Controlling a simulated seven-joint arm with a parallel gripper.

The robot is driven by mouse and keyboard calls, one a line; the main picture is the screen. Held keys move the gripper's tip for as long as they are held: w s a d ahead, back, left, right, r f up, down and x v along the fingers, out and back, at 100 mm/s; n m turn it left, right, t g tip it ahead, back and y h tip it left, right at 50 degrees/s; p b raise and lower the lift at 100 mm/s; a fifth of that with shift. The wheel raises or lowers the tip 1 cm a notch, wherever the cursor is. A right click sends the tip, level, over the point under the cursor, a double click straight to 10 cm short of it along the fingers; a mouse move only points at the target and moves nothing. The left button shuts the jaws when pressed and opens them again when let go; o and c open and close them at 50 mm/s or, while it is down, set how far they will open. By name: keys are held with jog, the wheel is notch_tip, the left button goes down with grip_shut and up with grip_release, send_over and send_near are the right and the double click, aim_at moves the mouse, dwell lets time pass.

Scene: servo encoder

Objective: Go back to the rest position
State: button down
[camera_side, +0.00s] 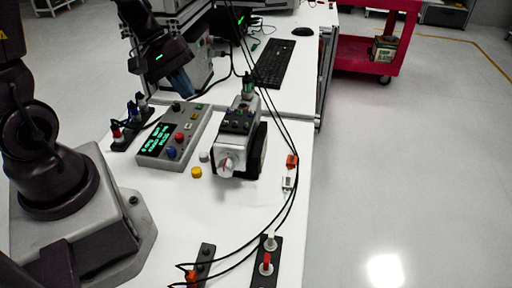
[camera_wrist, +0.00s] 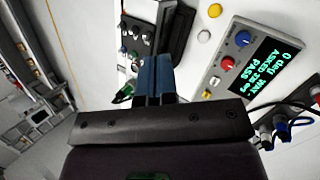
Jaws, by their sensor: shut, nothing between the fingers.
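My gripper (camera_side: 183,84) is raised above the far part of the white table, behind the control box. Its blue fingers are closed together and empty, and they also fill the middle of the wrist view (camera_wrist: 154,78). The grey control box (camera_side: 160,148) has coloured buttons and a dark screen (camera_wrist: 263,68) with green text that includes "PASS". The servo unit (camera_side: 228,148) stands right of the box, with a white dial on its front. My gripper touches neither of them in the side view.
A yellow cap (camera_side: 196,173) and a white cap (camera_side: 204,157) lie between box and servo unit. Black cables run from above down the table's right side past orange and white connectors (camera_side: 291,161). Connector strips stand at the front and left. A keyboard (camera_side: 274,63) lies behind.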

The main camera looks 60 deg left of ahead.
jog(key=s+d+r+m+t+y, duration=0.1)
jog(key=s+d+r+m+y, duration=0.1)
jog(key=s+d+r+m, duration=0.2)
jog(key=s+d+r+m+t+y, duration=0.1)
jog(key=s+d+r+m+y, duration=0.2)
jog(key=r+m, duration=0.5)
notch_tip(320, 180, up, 2)
jog(key=shift+s+d+r+m, duration=0.1)
jog(key=shift+s+d+m, duration=0.25)
jog(key=shift+d, duration=0.1)
